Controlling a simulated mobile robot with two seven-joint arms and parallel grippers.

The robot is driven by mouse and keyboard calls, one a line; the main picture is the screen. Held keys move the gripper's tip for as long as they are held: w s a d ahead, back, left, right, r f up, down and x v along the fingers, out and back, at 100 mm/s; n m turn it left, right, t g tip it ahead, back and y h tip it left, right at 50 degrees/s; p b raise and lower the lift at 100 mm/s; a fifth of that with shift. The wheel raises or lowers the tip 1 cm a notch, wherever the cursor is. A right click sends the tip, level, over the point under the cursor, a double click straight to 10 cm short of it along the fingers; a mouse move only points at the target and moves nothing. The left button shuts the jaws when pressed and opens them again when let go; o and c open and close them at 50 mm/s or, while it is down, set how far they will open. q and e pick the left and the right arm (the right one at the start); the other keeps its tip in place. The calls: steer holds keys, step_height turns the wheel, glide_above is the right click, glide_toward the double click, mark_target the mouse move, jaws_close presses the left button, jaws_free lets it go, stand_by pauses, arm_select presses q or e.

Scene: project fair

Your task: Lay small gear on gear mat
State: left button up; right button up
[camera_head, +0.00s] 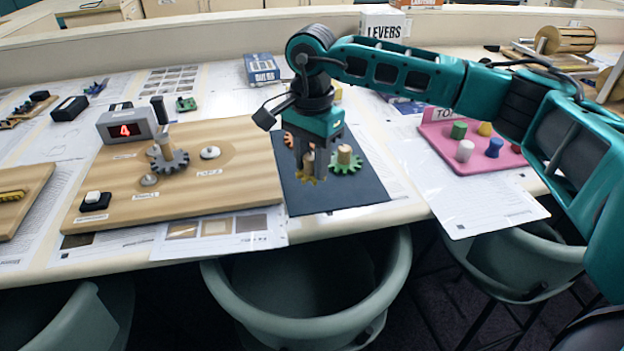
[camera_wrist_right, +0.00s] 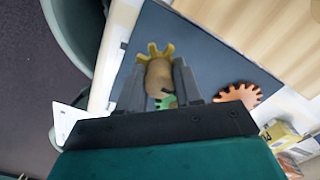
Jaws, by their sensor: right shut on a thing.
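The gear mat (camera_head: 350,195) is a dark sheet on the table, right of the wooden gear board; it also shows in the wrist view (camera_wrist_right: 205,50). My right gripper (camera_head: 310,168) points down over the mat's left part. It is shut on the wooden knob (camera_wrist_right: 158,78) of a small yellow gear (camera_head: 309,180). The yellow teeth show beyond the fingers in the wrist view (camera_wrist_right: 154,50). I cannot tell whether the gear touches the mat. A green gear (camera_head: 345,165) with a wooden knob lies right of it, and an orange gear (camera_wrist_right: 240,96) lies at the far left. My left gripper is not in view.
The wooden board (camera_head: 230,185) holds a dark gear (camera_head: 168,158), bare pegs and a display (camera_head: 127,125) showing 4. A pink tray (camera_head: 480,160) with coloured pegs stands at right. Green chairs are below the table's front edge. The mat's front right is bare.

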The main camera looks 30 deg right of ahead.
mark_target(312, 195)
steer(key=shift+f, duration=2.55)
steer(key=o, duration=1)
steer(key=shift+r, duration=0.3)
step_height(312, 195, up, 12)
steer(key=shift+f, duration=0.15)
